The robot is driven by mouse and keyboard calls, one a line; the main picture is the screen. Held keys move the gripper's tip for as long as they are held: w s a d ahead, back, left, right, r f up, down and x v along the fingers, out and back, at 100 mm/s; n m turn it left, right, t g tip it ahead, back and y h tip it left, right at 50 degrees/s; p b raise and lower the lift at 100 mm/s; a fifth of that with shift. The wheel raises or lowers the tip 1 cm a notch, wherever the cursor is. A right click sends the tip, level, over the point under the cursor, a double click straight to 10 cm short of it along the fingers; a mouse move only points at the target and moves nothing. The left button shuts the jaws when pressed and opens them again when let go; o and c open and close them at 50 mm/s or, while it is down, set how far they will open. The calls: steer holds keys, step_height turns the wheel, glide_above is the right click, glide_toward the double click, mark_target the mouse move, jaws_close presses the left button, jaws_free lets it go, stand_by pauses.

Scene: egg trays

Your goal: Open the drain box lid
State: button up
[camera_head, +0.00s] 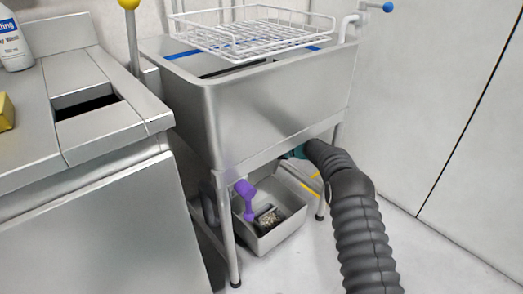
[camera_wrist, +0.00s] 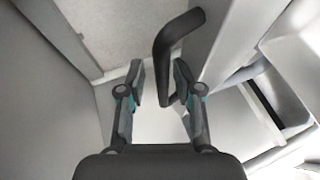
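The grey metal drain box (camera_head: 290,232) sits on the floor under the sink. Its front part looks open, with a small dark basket of pale bits (camera_head: 268,217) inside. A purple handle-like piece (camera_head: 245,190) stands at its left. I cannot make out the lid clearly. In the head view my gripper is mostly hidden under the sink, at the end of my black ribbed arm. In the wrist view my gripper (camera_wrist: 159,82) is open. A bent dark bar (camera_wrist: 168,42) reaches between the fingers, close to the right one; whether it touches is unclear.
The steel sink (camera_head: 265,108) stands on thin legs, with a white wire rack (camera_head: 255,35) on top. A metal counter (camera_head: 95,140) with a bottle (camera_head: 13,42) is at left. Yellow bars (camera_head: 310,190) show by the box. Floor at right is partly clear.

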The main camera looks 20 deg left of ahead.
steer(key=shift+d+f, duration=0.1)
steer(key=shift+d, duration=0.05)
steer(key=v, duration=1.1)
steer(key=shift+d, duration=0.4)
